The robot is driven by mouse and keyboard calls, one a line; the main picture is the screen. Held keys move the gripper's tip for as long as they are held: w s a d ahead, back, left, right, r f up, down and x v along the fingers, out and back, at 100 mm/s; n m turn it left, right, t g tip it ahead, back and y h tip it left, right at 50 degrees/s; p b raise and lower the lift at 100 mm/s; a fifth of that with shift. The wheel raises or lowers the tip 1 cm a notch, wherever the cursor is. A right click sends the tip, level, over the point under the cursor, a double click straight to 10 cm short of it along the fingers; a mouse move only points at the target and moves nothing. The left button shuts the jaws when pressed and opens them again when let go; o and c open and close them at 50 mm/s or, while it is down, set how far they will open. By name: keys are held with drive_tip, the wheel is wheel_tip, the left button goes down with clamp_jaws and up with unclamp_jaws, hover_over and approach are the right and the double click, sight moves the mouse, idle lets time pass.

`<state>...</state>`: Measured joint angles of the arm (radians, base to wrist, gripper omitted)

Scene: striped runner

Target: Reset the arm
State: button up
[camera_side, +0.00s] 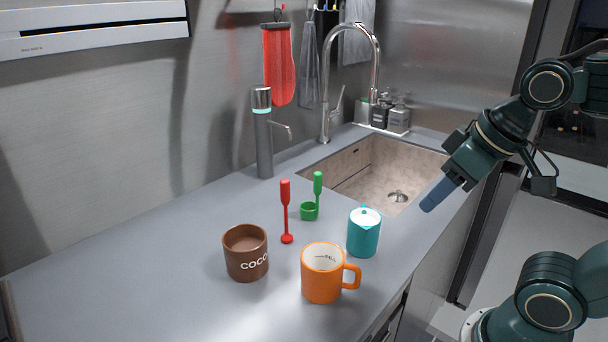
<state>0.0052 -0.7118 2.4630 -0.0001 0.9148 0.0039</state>
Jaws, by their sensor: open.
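My gripper (437,194) is at the right, raised near the front right edge of the sink and pointing down to the left. Its blue fingers are seen edge-on, and no object shows between them. It is well apart from the things on the counter. The arm is bent, coming in from the right edge of the picture.
On the grey counter (130,255) stand a brown cup (245,254), an orange mug (322,274), a teal canister (363,233), a red spoon (286,210) and a green scoop (311,205). Behind are a sink (360,165), a tall faucet (327,90) and soap bottles (399,118).

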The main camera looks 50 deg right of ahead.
drive_tip(key=shift+s+f, duration=0.35)
drive_tip(key=shift+s, duration=0.1)
drive_tip(key=shift+o, duration=0.5)
drive_tip(key=shift+w, duration=0.15)
drive_tip(key=w+d+f+n+y, duration=0.1)
drive_tip(key=w+f+n+y, duration=0.15)
drive_tip(key=w, duration=0.55)
drive_tip(key=w+d+f+n+y, duration=0.15)
drive_tip(key=w+n, duration=0.25)
drive_tip(key=w, duration=0.4)
drive_tip(key=w+d+f+n+t+y, duration=0.2)
drive_tip(key=w+d, duration=0.5)
drive_tip(key=d, duration=0.5)
drive_tip(key=f+t+y, duration=0.1)
drive_tip(key=t+y, duration=0.1)
drive_tip(key=y, duration=0.1)
drive_tip(key=shift+d+f+n+y, duration=0.3)
drive_tip(key=shift+d+f+n, duration=0.05)
